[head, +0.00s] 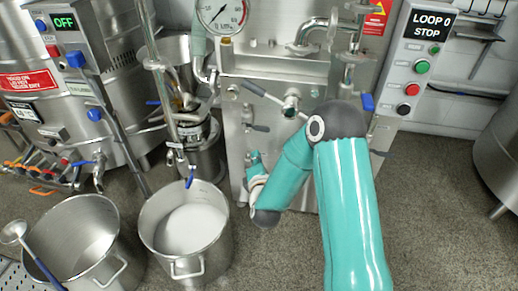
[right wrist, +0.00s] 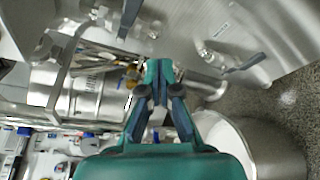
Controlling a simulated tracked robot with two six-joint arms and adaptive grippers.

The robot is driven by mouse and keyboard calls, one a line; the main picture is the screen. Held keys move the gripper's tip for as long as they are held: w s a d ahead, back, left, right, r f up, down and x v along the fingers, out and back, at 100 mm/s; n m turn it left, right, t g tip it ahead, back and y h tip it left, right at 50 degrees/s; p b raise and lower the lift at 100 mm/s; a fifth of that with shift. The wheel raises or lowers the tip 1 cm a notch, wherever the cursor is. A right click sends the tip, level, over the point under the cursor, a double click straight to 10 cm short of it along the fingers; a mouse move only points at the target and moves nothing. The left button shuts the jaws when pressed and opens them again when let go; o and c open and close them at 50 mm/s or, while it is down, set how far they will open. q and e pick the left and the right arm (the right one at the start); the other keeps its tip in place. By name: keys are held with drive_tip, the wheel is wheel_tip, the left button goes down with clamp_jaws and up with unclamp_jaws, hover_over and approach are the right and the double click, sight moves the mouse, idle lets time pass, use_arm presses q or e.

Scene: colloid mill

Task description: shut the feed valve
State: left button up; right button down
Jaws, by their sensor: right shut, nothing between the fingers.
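Several valves with lever handles show in the head view, and I cannot tell which is the feed valve. One blue handle (head: 155,102) is beside the mill's pipework at left of centre. Another blue handle (head: 189,180) hangs at the spout above a pot, and another blue handle (head: 368,102) is at the cabinet's right side. My right gripper (head: 254,160) is in front of the steel cabinet, below a grey lever (head: 258,128). In the right wrist view its fingers (right wrist: 159,72) are together and empty. A dark blue lever (right wrist: 130,14) is beyond them. My left gripper is out of view.
A steel pot (head: 226,236) with white contents stands below the spout, left of my right arm. Another pot (head: 126,268) with a ladle is further left. A control box (head: 424,40) stands at the right. The floor (head: 435,220) at right is clear.

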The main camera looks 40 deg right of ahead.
drive_tip(key=shift+s+a+r, duration=0.35)
drive_tip(key=shift+s+a, duration=0.25)
drive_tip(key=shift+a, duration=0.15)
drive_tip(key=s+a+f+m+g+y, duration=0.2)
drive_tip(key=s+a+f+y, duration=0.15)
drive_tip(key=a+f, duration=0.55)
drive_tip(key=s+a+f+m+g+y, duration=0.1)
drive_tip(key=s+a+f+g+y, duration=0.15)
drive_tip(key=a+f+y, duration=0.45)
drive_tip(key=s+a+f+m+g+y, duration=0.1)
drive_tip(key=s+a+f+m+g, duration=0.3)
drive_tip(key=s+a+m, duration=0.3)
drive_tip(key=s+a+f+m+g+y, duration=0.2)
drive_tip(key=s+a+f+m+g, duration=0.2)
drive_tip(key=s+m, duration=0.4)
wheel_tip(320, 180, up, 30)
drive_tip(key=p, duration=2.9)
drive_tip(key=shift+s+f+p, duration=0.15)
drive_tip(key=shift+f+p, duration=0.1)
drive_tip(key=shift+p, duration=0.05)
